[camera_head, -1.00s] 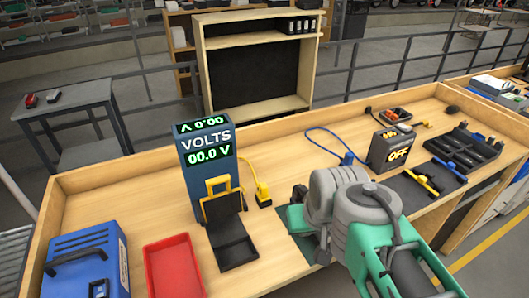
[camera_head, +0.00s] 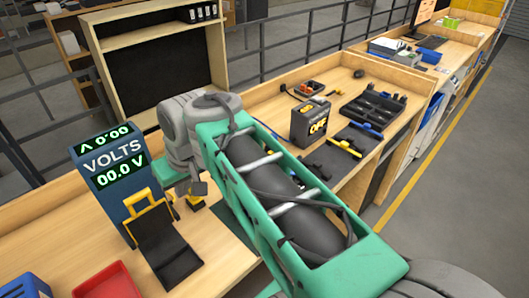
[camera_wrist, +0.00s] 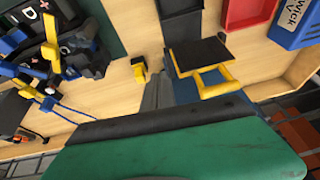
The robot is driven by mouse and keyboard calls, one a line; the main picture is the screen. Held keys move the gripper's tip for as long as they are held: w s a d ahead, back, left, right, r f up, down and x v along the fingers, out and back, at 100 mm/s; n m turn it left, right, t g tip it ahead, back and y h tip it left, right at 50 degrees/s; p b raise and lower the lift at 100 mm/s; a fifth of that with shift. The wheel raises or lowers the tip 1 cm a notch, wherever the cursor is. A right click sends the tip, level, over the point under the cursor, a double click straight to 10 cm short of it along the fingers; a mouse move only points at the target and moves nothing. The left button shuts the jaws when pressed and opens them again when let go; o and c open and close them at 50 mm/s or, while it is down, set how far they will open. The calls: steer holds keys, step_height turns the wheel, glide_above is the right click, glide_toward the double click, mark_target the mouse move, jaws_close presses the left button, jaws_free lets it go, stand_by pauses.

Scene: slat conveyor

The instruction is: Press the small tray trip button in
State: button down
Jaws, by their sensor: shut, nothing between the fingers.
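I cannot pick out a small tray trip button in either view. Small trays in view are a red tray (camera_head: 108,284) at the front left and a black tray-like plate (camera_head: 168,246) with a yellow frame (camera_head: 150,205), at the foot of the blue VOLTS meter (camera_head: 112,160). The plate (camera_wrist: 200,52) and the red tray (camera_wrist: 245,14) also show in the wrist view. My gripper (camera_head: 197,188) is shut and empty, right of the meter, above a small yellow item. My grey wrist and green arm hide much of the bench there.
A dark box reading OFF (camera_head: 311,122), a black compartment tray (camera_head: 372,108) and a small bin with red contents (camera_head: 308,89) stand further right. A blue case (camera_head: 25,287) is at the lower left. A wooden ledge borders the bench; bare wood lies left of the meter.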

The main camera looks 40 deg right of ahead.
steer(key=w+d+r+b, duration=0.1)
steer(key=w+d+r, duration=0.1)
steer(key=d, duration=0.8)
steer(key=w+d+r+b, duration=0.1)
steer(key=w+d+r, duration=0.2)
steer(key=d, duration=0.8)
steer(key=s+d+g, duration=0.1)
steer(key=s+d, duration=0.3)
steer(key=d, duration=0.3)
steer(key=shift+d+h, duration=0.3)
steer(key=shift+d, duration=0.1)
steer(key=shift+s, duration=0.1)
steer(key=b+x, duration=0.3)
steer(key=x, duration=0.1)
steer(key=b+x, duration=0.4)
steer(key=s+b+x, duration=0.1)
steer(key=b+x, duration=0.2)
steer(key=x, duration=0.2)
steer(key=shift+f, duration=0.15)
steer(key=shift+f+b, duration=0.35)
